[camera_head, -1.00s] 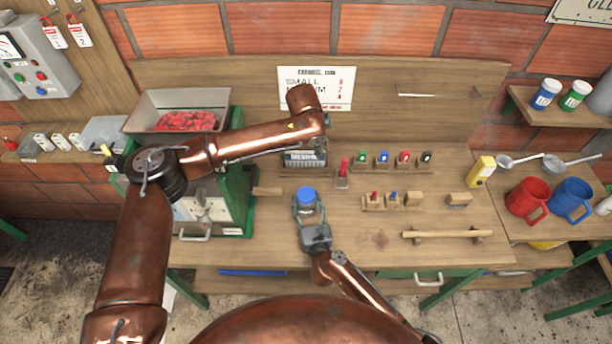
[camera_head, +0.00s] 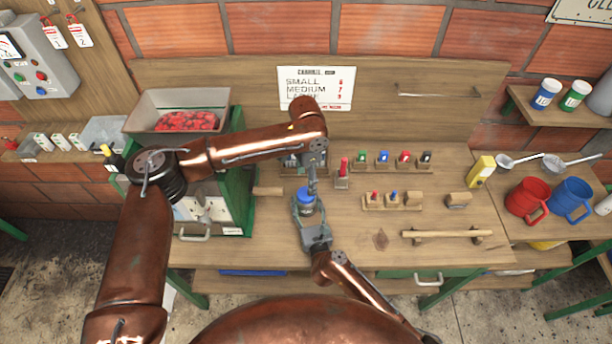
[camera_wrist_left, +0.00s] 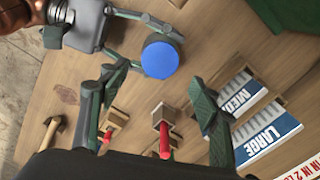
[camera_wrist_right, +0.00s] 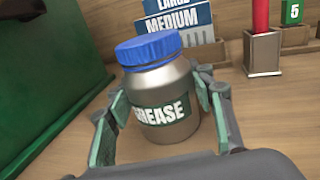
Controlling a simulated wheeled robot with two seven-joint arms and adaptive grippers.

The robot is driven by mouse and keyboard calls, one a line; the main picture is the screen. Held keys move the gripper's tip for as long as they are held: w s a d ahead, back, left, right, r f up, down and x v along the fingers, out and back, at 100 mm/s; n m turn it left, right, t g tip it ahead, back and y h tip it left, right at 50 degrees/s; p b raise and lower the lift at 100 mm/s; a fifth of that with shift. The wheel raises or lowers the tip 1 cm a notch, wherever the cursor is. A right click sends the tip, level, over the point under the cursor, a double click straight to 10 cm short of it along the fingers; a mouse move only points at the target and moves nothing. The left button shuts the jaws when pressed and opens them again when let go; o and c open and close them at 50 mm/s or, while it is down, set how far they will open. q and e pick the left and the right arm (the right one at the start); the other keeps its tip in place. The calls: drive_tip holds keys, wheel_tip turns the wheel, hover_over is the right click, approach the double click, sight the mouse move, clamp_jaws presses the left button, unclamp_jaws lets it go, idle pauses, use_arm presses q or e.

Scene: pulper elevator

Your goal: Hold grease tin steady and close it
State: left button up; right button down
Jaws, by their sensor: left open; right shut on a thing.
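The grease tin (camera_wrist_right: 165,105) is a silver metal tin labelled GREASE that stands upright on the bench. Its blue lid (camera_wrist_right: 148,48) sits on top and looks slightly tilted in the right wrist view. My right gripper (camera_head: 305,212) is shut around the tin's body, with a finger on each side. My left gripper (camera_wrist_left: 155,115) is open and empty, pointing down above the bench just behind the tin. In the left wrist view the blue lid (camera_wrist_left: 160,60) lies beyond the open fingers, not between them. The left fingertips are partly hidden in the head view.
Behind the tin stand the size cards (camera_wrist_right: 178,20). A red-handled tool in a holder (camera_head: 342,172) and several coloured blocks (camera_head: 383,158) stand to the right. The green machine (camera_head: 235,190) is close on the left.

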sight(306, 193)
use_arm(q)
wheel_tip(306, 193, down, 7)
idle(0.4)
drive_tip(key=shift+c, duration=0.4)
drive_tip(key=c, duration=1.1)
drive_tip(key=m, duration=0.3)
drive_tip(key=shift+m, duration=0.3)
drive_tip(key=shift+c, duration=0.2)
drive_tip(key=m, duration=0.4)
drive_tip(key=shift+m, duration=0.4)
drive_tip(key=o, duration=1.3)
drive_tip(key=shift+c, duration=0.2)
